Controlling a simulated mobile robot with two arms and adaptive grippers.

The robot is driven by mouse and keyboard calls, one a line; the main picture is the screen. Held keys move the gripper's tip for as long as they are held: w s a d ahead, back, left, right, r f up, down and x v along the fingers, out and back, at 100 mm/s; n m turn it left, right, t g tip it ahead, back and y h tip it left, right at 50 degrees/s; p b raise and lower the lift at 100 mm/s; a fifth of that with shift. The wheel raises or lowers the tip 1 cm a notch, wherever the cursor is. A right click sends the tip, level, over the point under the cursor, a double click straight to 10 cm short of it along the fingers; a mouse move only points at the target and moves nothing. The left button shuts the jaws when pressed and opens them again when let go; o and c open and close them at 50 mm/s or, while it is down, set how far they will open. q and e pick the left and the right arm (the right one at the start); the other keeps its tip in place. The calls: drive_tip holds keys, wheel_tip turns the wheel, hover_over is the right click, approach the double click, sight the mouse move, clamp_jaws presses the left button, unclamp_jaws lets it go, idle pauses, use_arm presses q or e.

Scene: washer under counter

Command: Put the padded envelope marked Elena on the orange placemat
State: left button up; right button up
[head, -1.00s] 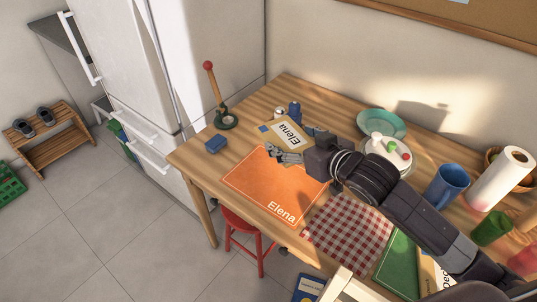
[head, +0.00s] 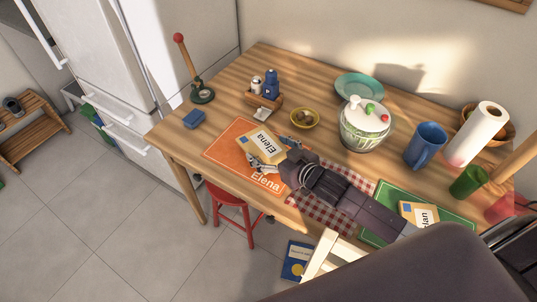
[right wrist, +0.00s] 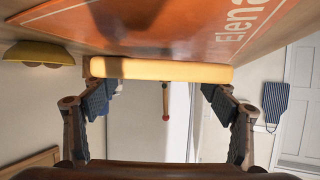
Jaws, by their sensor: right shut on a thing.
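The padded envelope marked Elena (head: 262,142) is tan with a white label and lies over the back right part of the orange placemat (head: 225,150). My right gripper (head: 263,163) is shut on the envelope's near edge. In the right wrist view the envelope (right wrist: 160,70) shows edge-on in front of the fingers (right wrist: 158,98), close to the placemat (right wrist: 180,30), which is also lettered Elena. I cannot tell whether the envelope touches the placemat. My left gripper is not in view.
A salad spinner (head: 365,125) and blue mug (head: 425,145) are to the right. Another envelope (head: 420,212) lies on the green placemat (head: 372,237).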

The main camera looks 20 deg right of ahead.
drive_tip(key=shift+f, duration=1.3)
drive_tip(key=shift+f, duration=0.1)
drive_tip(key=o, duration=1.1)
drive_tip(key=v, duration=1.2)
